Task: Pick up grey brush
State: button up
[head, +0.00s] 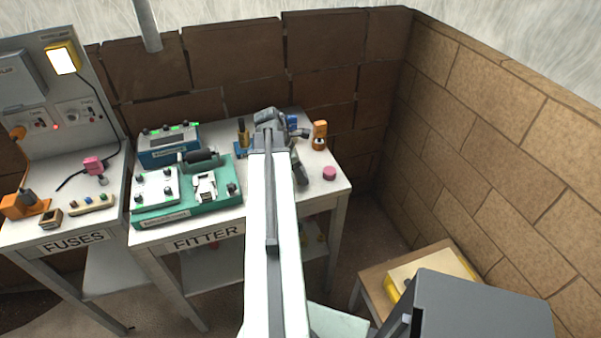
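My arm reaches up the middle of the picture over the bench labelled FITTER (140,237). Its grey end with my gripper (270,121) is above the back right part of this bench. The fingers are not clear, so I cannot tell whether they are open or shut. A dark grey piece (300,168) shows just right of the arm, over the bench top. I cannot tell whether it is the grey brush or part of my gripper. No other grey brush can be made out; the arm hides part of the bench top.
A green fixture (165,213) and a blue instrument box (169,147) fill the bench's left side. A pink round item (329,173) and an orange item (320,135) stand right of the arm. The FUSES bench (110,225) is left. Brick walls close the back and right.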

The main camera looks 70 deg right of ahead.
notch_tip(320, 180, up, 10)
jog(key=p, duration=1)
jog(key=shift+r, duration=0.1)
jog(key=o, duration=0.8)
jog(key=c, duration=0.6)
